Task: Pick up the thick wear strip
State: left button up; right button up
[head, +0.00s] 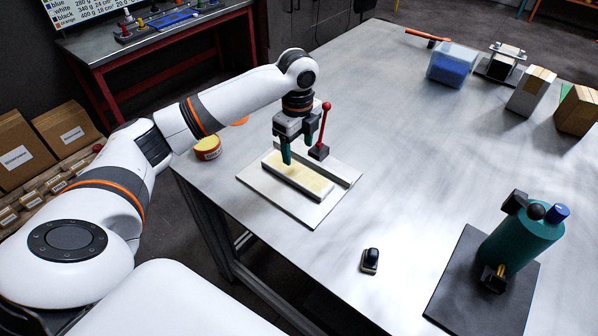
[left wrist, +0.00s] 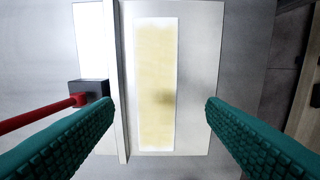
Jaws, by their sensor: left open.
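A long strip with a pale yellow top and white edges (head: 304,184) lies flat on a light base plate (head: 312,217) near the table's left edge. I take it for the thick wear strip; the left wrist view shows it lengthwise (left wrist: 155,60). A raised rail (head: 340,173) runs along the plate beside it. My left gripper (head: 297,153) is open and empty, pointing down above the strip. In the left wrist view its teal fingers (left wrist: 158,106) stand wide on either side of the strip, apart from it. My right gripper is not in view.
A red-knobbed lever (head: 324,125) on a dark block stands close to my left gripper. A yellow-topped tin (head: 207,148) is at the table's left edge. A black device (head: 370,260) and a teal cylinder (head: 522,243) are nearer. A blue-filled bin (head: 453,64) stands behind.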

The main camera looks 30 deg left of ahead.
aim_at(300, 173)
pick_arm(q)
notch_tip(300, 173, down, 4)
jog(key=shift+r, duration=0.25)
jog(key=shift+w+f+p, duration=0.15)
jog(key=shift+f+p, duration=0.1)
jog(key=shift+p, duration=0.1)
notch_tip(300, 173, down, 2)
jog(key=shift+d+f+p, duration=0.1)
jog(key=shift+p, duration=0.5)
notch_tip(300, 173, down, 2)
jog(key=shift+f, duration=0.1)
jog(key=shift+w+f, duration=0.1)
jog(key=shift+f, duration=0.15)
jog(key=c, duration=0.9)
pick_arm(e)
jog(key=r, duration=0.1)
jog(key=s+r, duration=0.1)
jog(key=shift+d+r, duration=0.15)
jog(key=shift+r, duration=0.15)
